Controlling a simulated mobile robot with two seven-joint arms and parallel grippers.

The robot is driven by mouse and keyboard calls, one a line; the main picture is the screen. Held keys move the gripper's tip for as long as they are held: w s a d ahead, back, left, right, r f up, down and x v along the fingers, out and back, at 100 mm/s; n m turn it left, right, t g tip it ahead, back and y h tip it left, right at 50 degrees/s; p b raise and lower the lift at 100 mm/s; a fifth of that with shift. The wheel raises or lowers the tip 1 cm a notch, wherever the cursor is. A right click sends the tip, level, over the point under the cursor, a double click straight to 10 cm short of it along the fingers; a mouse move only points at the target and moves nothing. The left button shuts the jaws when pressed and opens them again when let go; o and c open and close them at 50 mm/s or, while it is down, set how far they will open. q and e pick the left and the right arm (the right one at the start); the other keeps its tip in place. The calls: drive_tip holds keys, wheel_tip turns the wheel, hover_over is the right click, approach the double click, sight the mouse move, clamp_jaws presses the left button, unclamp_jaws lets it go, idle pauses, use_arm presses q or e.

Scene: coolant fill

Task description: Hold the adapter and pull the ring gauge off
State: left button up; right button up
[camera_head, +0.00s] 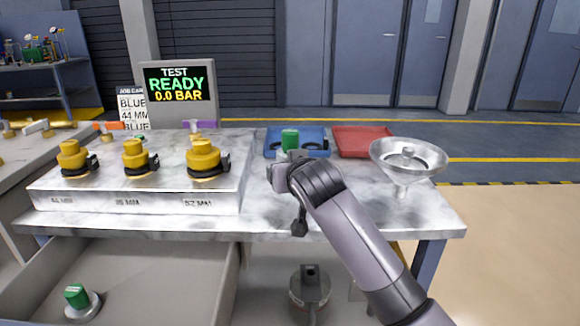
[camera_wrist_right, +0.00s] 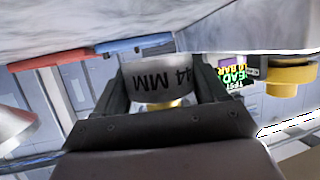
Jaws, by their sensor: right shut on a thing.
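My right gripper (camera_wrist_right: 165,92) is shut on a pale grey round piece marked "44 MM" (camera_wrist_right: 158,80), which appears upside down in the right wrist view. A bit of yellow (camera_wrist_right: 165,104) shows just below it there; I cannot tell if it is joined to it. In the head view my right arm hides most of the held piece, and a green block (camera_head: 290,139) shows just above the gripper. I cannot tell which part is ring gauge and which adapter. My left gripper is not in view.
Three yellow-capped pieces (camera_head: 204,156) stand on a marble step labelled in MM. Behind my gripper are a blue tray (camera_head: 272,136) and a red tray (camera_head: 365,141). A funnel (camera_head: 409,155) stands at right. An open drawer (camera_head: 150,280) holds a green-topped piece (camera_head: 77,296).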

sight(290, 201)
drive_tip(key=shift+f+b, duration=0.8)
drive_tip(key=shift+f, duration=1.3)
drive_tip(key=shift+f, duration=0.45)
idle(0.4)
drive_tip(key=o, duration=1.2)
drive_tip(key=shift+c, duration=0.2)
drive_tip(key=shift+r, duration=0.1)
